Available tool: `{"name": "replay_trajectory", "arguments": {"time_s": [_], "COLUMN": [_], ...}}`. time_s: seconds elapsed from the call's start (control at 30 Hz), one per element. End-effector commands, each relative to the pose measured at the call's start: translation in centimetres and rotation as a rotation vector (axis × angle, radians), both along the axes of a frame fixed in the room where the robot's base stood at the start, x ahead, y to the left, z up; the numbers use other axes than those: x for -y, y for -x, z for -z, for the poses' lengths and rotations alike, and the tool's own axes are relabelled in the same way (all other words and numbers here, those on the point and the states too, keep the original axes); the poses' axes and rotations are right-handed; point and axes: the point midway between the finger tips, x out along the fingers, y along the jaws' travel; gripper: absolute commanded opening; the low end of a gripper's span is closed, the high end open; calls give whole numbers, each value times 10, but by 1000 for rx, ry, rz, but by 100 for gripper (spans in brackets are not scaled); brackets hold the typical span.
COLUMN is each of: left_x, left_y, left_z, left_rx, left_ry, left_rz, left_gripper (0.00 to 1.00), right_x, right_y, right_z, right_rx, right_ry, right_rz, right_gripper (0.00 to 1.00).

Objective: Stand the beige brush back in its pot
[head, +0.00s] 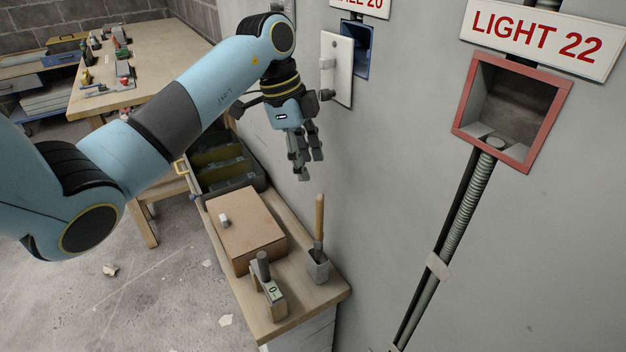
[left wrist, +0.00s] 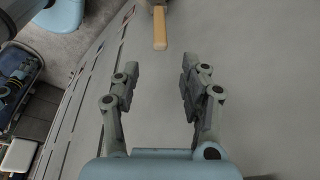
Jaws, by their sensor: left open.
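The beige brush (head: 319,217) stands handle up in a small grey pot (head: 318,267) at the front right of a wooden bench top. It leans very slightly, and its lower end is hidden inside the pot. My left gripper (head: 308,167) is open and empty, pointing down close to the wall. In the head view it appears above and a little left of the handle, apart from it. In the left wrist view the two fingers (left wrist: 157,84) are spread with nothing between them. A beige handle (left wrist: 160,28) shows beyond them at the top. My right gripper is not seen.
A brown box (head: 245,228) with a small white piece on it and a grey-and-beige tool (head: 268,288) stand left of the pot. A dark crate (head: 222,165) is behind. The grey wall, with a switch plate (head: 337,68) and red-framed recess (head: 461,115), bounds the right.

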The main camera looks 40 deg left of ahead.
Motion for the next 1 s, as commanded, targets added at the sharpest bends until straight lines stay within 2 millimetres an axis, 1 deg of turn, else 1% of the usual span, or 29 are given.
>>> {"name": "replay_trajectory", "arguments": {"time_s": [0.03,0.13,0.23,0.33,0.87,0.93,0.97,1.0], "left_x": [-4,-6,-8,-9,-9,-8,-7,-4], "left_y": [1,3,5,5,6,10,14,22], "left_z": [-11,-25,-35,-39,-39,-33,-27,-16], "left_rx": [4,2,0,1,-1,-13,-23,-44], "left_ry": [-4,-2,-1,0,1,1,3,10], "left_rz": [-1,-1,-1,0,-1,0,0,2], "left_gripper": [44,44,44,44,44,44,44,44], "right_x": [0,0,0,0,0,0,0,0], "right_y": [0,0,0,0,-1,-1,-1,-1], "right_z": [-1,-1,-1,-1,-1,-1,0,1], "right_rx": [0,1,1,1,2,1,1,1], "right_ry": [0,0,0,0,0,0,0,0], "right_rz": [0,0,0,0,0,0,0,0], "right_gripper": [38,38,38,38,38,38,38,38]}}
